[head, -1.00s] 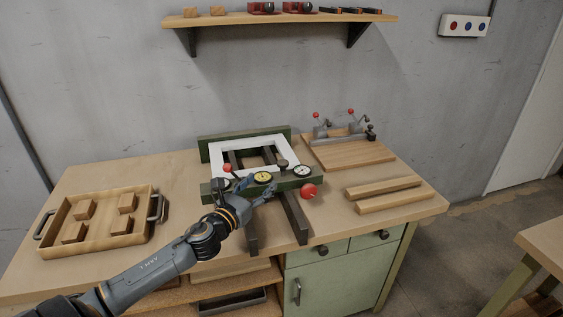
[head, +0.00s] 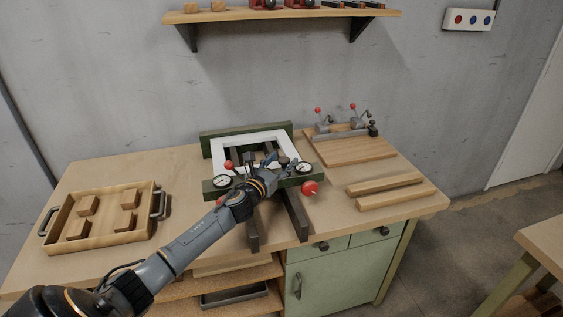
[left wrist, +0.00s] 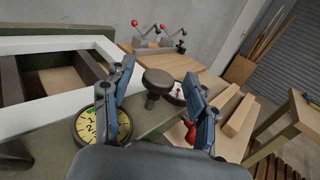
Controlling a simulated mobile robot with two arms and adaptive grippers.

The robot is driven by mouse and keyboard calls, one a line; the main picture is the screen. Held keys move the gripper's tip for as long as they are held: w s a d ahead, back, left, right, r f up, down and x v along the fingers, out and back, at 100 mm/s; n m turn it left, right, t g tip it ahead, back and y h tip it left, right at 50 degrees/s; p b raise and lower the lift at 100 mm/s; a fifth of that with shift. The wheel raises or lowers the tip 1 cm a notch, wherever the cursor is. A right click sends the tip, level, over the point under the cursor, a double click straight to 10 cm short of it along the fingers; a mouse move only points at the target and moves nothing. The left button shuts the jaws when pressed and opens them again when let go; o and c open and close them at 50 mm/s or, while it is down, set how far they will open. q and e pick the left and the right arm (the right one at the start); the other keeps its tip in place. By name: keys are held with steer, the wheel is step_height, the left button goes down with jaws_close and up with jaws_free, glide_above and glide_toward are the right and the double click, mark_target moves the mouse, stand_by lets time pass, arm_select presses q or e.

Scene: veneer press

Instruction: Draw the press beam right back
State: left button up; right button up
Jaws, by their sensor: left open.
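The press beam (head: 208,191) is a green bar across the front of the press, with dial gauges and a red ball (head: 309,188) at its right end. Behind it lie a white frame (head: 228,151) and a green rear bar (head: 245,134). My left gripper (head: 271,161) is over the middle of the beam and hides part of it. In the left wrist view its open fingers stand either side of a dark round knob (left wrist: 158,80); contact cannot be told. A yellow gauge (left wrist: 103,126) shows below the left finger. My right gripper is out of view.
A wooden tray (head: 103,240) with several blocks is at the left. A clamp board (head: 350,152) and two wooden strips (head: 385,185) are at the right. Two dark rails (head: 294,216) stick out toward the front edge. A shelf (head: 285,14) hangs above.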

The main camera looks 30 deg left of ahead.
arm_select(q)
jaws_close()
steer(key=s+d+p, duration=0.2)
steer(key=s+d, duration=0.4)
steer(key=d, duration=0.1)
steer(key=shift+s+d+f, duration=0.25)
steer(key=shift+d, duration=0.15)
steer(key=shift+c, duration=2.1)
jaws_free()
steer(key=o, duration=0.4)
steer(key=shift+c, duration=0.2)
steer(key=shift+o, duration=0.3)
steer(key=shift+s+d+r, duration=0.1)
steer(key=shift+s+r, duration=0.05)
steer(key=shift+r, duration=0.05)
steer(key=s, duration=1.2)
steer(key=shift+d, duration=0.45)
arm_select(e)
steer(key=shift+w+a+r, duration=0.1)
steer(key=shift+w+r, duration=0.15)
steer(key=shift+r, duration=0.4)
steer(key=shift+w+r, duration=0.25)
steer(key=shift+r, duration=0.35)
